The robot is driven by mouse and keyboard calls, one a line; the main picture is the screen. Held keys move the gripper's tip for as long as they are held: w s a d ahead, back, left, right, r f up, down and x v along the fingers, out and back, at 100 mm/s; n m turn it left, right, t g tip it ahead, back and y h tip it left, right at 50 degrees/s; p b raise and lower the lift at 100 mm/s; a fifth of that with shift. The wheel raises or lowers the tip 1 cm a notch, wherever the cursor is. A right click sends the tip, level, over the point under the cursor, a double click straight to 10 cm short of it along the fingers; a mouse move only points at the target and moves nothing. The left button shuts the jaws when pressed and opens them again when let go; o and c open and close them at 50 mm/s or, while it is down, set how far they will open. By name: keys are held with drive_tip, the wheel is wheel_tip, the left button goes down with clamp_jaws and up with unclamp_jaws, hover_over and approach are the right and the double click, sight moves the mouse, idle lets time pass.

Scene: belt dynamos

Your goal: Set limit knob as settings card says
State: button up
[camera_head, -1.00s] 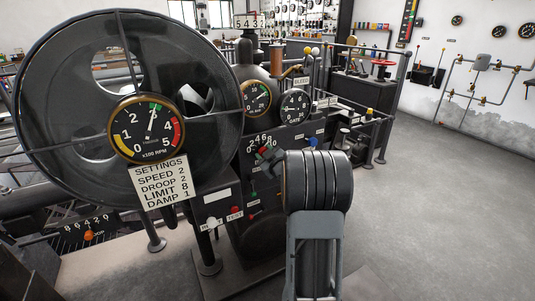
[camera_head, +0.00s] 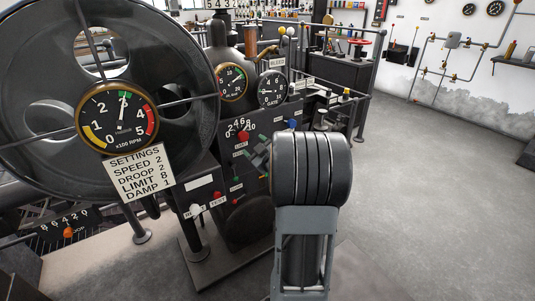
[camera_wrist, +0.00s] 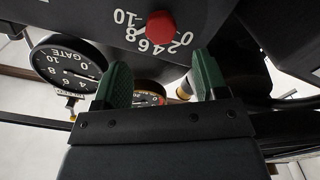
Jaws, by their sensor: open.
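The settings card (camera_head: 139,172) hangs below the speed gauge and reads speed 2, droop 2, limit 8, damp 1. A red knob (camera_head: 243,137) with a 0-to-10 scale is on the dark panel. It also shows in the wrist view (camera_wrist: 161,27), where the scale appears upside down. My gripper (camera_head: 260,155) is open and empty, just below and right of the red knob in the head view. In the wrist view its green fingers (camera_wrist: 163,80) stand apart, with the knob beyond their tips.
A blue knob (camera_head: 293,124) is right of the red one, and an orange knob (camera_head: 68,232) is at lower left. The gate gauge (camera_head: 272,89) is above the panel. A large dark wheel (camera_head: 185,75) fills the left. Open floor (camera_head: 440,200) lies right.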

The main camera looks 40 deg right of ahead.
drive_tip(key=s, duration=0.6)
drive_tip(key=shift+a, duration=0.45)
